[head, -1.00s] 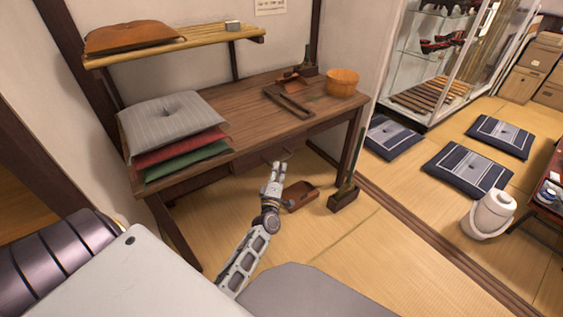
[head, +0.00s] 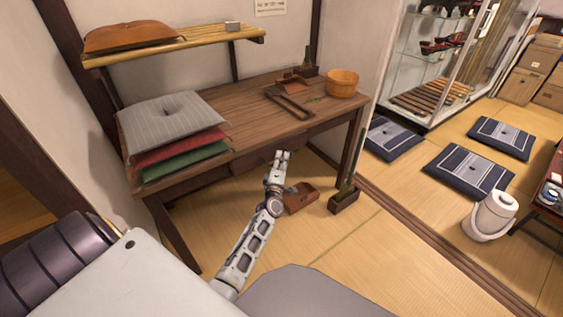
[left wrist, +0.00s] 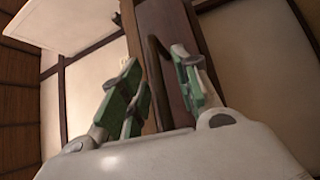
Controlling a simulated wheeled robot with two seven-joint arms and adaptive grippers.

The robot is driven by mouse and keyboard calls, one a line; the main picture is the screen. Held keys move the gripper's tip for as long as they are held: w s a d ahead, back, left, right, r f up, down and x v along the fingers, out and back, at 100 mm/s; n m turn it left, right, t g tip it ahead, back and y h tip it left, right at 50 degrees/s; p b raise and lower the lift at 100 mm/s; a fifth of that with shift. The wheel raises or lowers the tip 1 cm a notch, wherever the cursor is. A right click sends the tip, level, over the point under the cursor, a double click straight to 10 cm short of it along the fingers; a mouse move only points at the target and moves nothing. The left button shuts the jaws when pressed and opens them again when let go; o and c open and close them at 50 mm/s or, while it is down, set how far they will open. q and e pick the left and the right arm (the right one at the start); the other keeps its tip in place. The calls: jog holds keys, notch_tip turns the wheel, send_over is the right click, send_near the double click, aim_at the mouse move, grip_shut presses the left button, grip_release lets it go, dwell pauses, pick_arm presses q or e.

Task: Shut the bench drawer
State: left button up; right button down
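The wooden bench (head: 240,112) stands against the wall, with a dark drawer front (head: 254,161) under its top. How far the drawer stands out is hard to tell, as my gripper partly covers it. My left gripper (head: 281,156) is at the drawer front, below the bench's front edge. In the left wrist view, its green-padded fingers (left wrist: 162,85) are apart. A dark bar handle (left wrist: 154,75) shows between them, by the reddish-brown drawer face (left wrist: 174,50). Whether the fingers touch it cannot be told. My right gripper is out of view.
Stacked cushions (head: 172,122), a wooden frame tool (head: 289,102) and a wooden tub (head: 342,83) are on the bench. A brown dustpan-like tray (head: 301,199) and a dark planter box (head: 344,201) stand on the tatami beneath. Open floor lies in front.

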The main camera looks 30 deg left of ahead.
aim_at(278, 149)
pick_arm(q)
grip_shut()
jog(key=shift+a, duration=0.1)
jog(key=shift+w+a, duration=0.35)
jog(key=shift+a, duration=0.35)
jog(key=shift+w+a, duration=0.3)
jog(key=shift+a, duration=0.35)
jog(key=shift+a+r, duration=0.1)
jog(key=shift+a, duration=0.1)
grip_release()
jog(key=shift+w+a, duration=0.1)
jog(key=shift+s, duration=0.2)
